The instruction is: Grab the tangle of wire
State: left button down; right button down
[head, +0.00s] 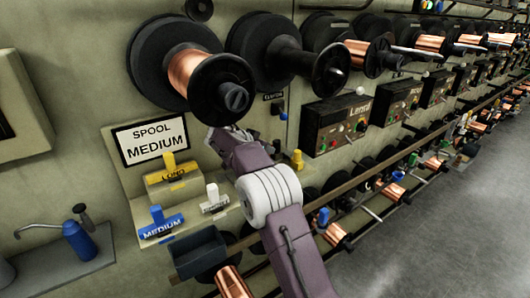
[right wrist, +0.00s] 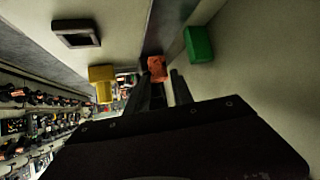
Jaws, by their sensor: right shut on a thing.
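The tangle of wire (right wrist: 156,68) is a small copper-orange lump at the fingertips of my right gripper (right wrist: 166,80) in the right wrist view. The gripper is shut on it; its exact seat between the fingers is hard to make out in the dim picture. In the head view my right arm reaches up from the bottom, and its hand is just below the big front spool (head: 190,72), beside the "SPOOL MEDIUM" sign (head: 154,140). The tangle cannot be made out in the head view. My left gripper is not in view.
Below the sign are a yellow "LONG" block (head: 172,176), a blue "MEDIUM" block (head: 161,228) and a dark tray (head: 198,252). A blue oil can (head: 79,242) stands on a shelf at left. Spools and control boxes (head: 335,122) line the wall; the floor (head: 440,220) at right is clear.

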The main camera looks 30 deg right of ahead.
notch_tip(320, 180, up, 2)
jog(key=shift+r+p, duration=0.25)
jog(key=shift+p, duration=0.1)
jog(key=s+b, duration=0.2)
jog(key=s, duration=0.1)
jog(key=s+f+b, duration=0.1)
jog(key=s, duration=0.1)
jog(key=shift+s+d, duration=0.2)
jog(key=shift+d, duration=0.05)
jog(key=s+d+b, duration=0.1)
jog(key=s+b, duration=0.1)
jog(key=s, duration=1)
jog(key=shift+s+r, duration=0.25)
jog(key=shift+s, duration=0.05)
